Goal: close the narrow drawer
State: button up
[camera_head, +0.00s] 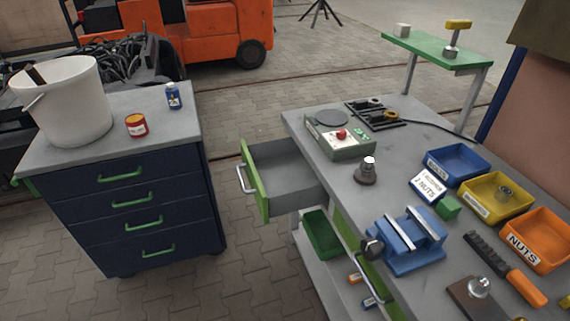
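A grey drawer (285,172) stands pulled out of the left side of the grey workbench (300,125). Its green front panel (261,192) carries a pale bar handle (244,179). The drawer's visible inside looks empty. Another green drawer front (347,236) sits nearer along the same side of the bench, with its own bar handle (372,280), and looks shut. The blue vise partly hides it. I take the open drawer to be the narrow one, but the frame does not fully show their widths. My gripper is not in view.
A blue cabinet (150,205) with green handles stands left, with paved floor (235,255) between it and the drawer. A blue vise (410,245) overhangs the bench edge. A green bin (321,235) sits on the lower shelf. Parts bins (457,163) line the bench's right.

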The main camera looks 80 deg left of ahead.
aim_at(283, 180)
jog(key=u, duration=2.65)
jog(key=k, duration=1.1)
jog(key=u, duration=0.85)
jog(key=i, duration=1.65)
jog(key=z, duration=0.25)
